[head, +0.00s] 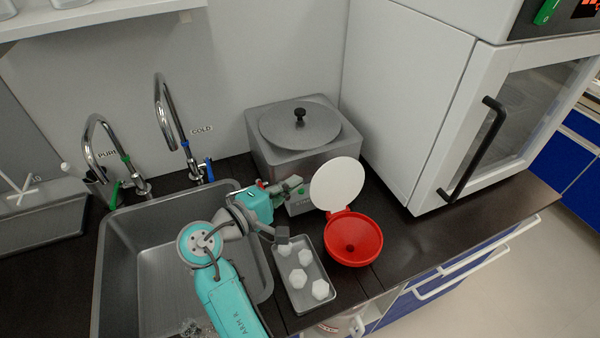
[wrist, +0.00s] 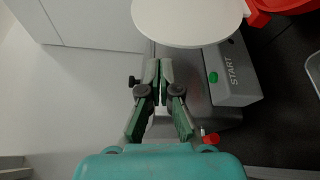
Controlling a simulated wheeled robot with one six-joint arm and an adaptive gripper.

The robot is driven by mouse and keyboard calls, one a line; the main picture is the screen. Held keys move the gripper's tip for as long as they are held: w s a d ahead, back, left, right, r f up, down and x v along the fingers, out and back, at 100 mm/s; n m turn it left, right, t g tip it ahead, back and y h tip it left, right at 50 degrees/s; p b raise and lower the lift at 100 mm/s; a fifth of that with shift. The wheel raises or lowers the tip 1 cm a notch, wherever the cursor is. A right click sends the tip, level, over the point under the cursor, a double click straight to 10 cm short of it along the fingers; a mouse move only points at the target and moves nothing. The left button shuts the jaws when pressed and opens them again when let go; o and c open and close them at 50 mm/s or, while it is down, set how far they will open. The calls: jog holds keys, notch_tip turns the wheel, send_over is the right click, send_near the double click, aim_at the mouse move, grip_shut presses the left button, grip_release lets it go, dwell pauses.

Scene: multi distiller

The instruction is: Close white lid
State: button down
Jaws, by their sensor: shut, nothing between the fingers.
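The white lid (head: 337,184) is a round disc standing up, tilted back, on the rear edge of the red funnel (head: 353,239). The funnel is open and its bowl shows. In the wrist view the white lid (wrist: 190,18) is at the top, just beyond my fingertips, and a bit of red (wrist: 280,5) shows at the top right. My gripper (head: 297,186) is to the left of the lid in the head view, near its back side. In the wrist view my gripper (wrist: 158,68) is shut with empty fingers. I cannot tell whether it touches the lid.
A steel distiller (head: 300,154) with a knobbed cover stands behind my gripper. Its START box (wrist: 230,78) has a green button. A tray (head: 318,270) with several white pieces lies in front. A sink (head: 150,270) is left; a white cabinet (head: 410,90) stands right.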

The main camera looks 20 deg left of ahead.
aim_at(335, 181)
jog(key=x, duration=0.8)
jog(key=shift+w+d, duration=0.15)
jog(key=shift+w, duration=0.25)
